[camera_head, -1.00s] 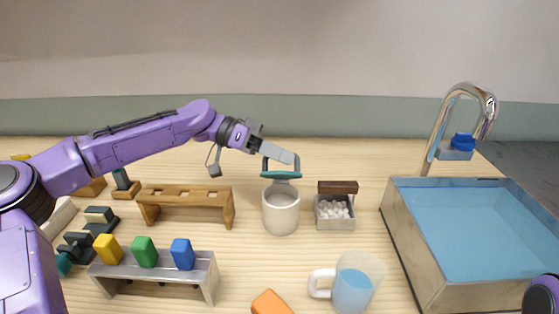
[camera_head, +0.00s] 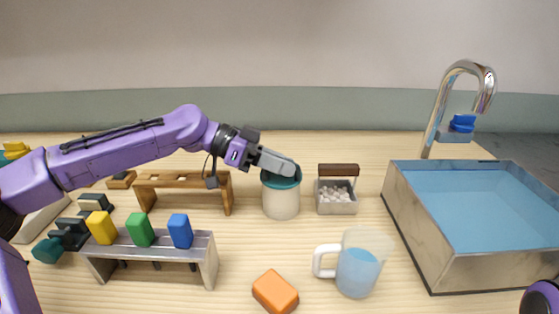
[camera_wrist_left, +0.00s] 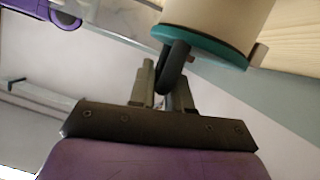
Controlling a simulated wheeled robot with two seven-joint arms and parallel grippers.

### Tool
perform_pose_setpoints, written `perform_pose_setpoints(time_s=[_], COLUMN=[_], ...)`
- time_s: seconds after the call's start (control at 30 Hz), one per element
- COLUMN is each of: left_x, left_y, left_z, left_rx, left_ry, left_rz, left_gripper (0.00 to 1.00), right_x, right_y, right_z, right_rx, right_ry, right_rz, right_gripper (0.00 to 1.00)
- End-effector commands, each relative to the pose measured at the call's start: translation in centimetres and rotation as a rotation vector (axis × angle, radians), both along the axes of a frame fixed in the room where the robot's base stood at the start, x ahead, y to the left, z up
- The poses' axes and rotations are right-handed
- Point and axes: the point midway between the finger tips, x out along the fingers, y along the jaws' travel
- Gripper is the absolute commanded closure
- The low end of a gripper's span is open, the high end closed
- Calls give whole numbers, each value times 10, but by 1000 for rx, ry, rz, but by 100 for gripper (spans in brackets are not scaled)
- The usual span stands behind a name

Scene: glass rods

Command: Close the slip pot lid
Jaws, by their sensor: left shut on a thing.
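The slip pot (camera_head: 281,203) is a cream cylinder standing upright at the middle of the table. Its teal lid (camera_head: 281,183) sits level at the pot's mouth; the lid also shows against the pot in the left wrist view (camera_wrist_left: 205,46). My left gripper (camera_head: 285,166) reaches in from the left above the pot and is shut on the lid's dark looped handle (camera_wrist_left: 174,68). In the head view the fingers hide most of the handle and the lid's top. My right gripper is out of view.
A grey box of white pellets (camera_head: 336,205) stands close right of the pot. A wooden rack (camera_head: 184,180) is left, with a metal rack (camera_head: 205,247) holding coloured blocks in front. An orange block (camera_head: 275,291), a jug (camera_head: 358,270) and a basin (camera_head: 447,271) are nearby.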

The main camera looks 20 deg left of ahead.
Motion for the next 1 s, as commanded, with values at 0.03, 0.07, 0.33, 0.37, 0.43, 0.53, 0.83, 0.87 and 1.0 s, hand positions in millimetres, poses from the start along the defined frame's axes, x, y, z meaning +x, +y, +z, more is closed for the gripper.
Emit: perform_pose_setpoints(time_s=[0.03, 0.07, 0.33, 0.37, 0.43, 0.53, 0.83, 0.87, 1.0], left_x=[0, 0, -1, -1, -1, -1, -1, -1, -1], left_y=[0, 0, -1, -1, -1, -1, -1, -1, 1], left_z=[-2, -2, -6, -6, -7, -7, -6, -6, -4], left_rx=[0, 0, 1, 1, 1, 3, 2, 2, 1], left_ry=[2, 2, 5, 5, 6, 7, 6, 5, 3], left_rz=[0, 0, -2, -2, -3, -4, -4, -2, -1], left_gripper=[100, 100, 100, 100, 100, 100, 61, 61, 61], right_x=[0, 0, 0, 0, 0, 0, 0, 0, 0], right_y=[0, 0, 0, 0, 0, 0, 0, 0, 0], right_z=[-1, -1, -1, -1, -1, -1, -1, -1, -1], right_rx=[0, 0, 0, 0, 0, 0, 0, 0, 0], right_ry=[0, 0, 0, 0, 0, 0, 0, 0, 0], right_rz=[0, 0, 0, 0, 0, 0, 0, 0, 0], right_gripper=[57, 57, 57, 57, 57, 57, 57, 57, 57])
